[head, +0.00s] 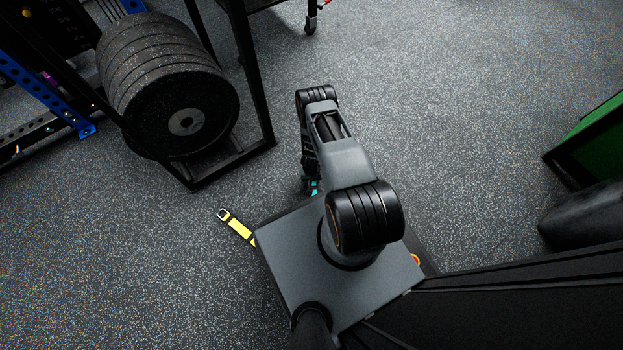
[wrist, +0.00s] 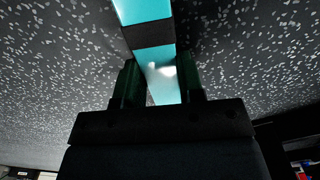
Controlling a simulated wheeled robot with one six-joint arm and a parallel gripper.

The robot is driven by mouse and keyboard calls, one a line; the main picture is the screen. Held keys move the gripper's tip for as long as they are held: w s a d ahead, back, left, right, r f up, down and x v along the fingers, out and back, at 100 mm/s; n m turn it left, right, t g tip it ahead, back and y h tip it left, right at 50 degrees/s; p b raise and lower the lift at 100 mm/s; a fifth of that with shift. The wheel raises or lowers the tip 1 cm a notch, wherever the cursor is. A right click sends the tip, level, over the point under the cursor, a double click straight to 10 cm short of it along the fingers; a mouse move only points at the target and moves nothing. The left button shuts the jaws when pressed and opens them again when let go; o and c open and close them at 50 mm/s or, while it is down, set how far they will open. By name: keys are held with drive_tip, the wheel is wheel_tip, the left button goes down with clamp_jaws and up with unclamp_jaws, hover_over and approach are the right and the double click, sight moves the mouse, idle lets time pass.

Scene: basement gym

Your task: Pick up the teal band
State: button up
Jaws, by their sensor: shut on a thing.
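The teal band (wrist: 157,68) shows in the wrist view as a bright teal strip with a dark section across it. It runs from the top edge down between the two fingers of my gripper (wrist: 160,84), which is shut on it. In the head view a small bit of the teal band (head: 314,187) shows below my arm. My arm and base hide the rest of it and my gripper there.
A yellow strap with a metal end (head: 238,229) lies on the speckled floor beside my base. A rack of black weight plates (head: 170,90) stands at the upper left. A green-sided black object (head: 590,135) is at the right. The floor ahead is clear.

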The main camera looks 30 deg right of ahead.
drive_tip(key=shift+r, duration=0.1)
wheel_tip(320, 180, up, 10)
drive_tip(key=p, duration=1)
drive_tip(key=shift+w, duration=0.1)
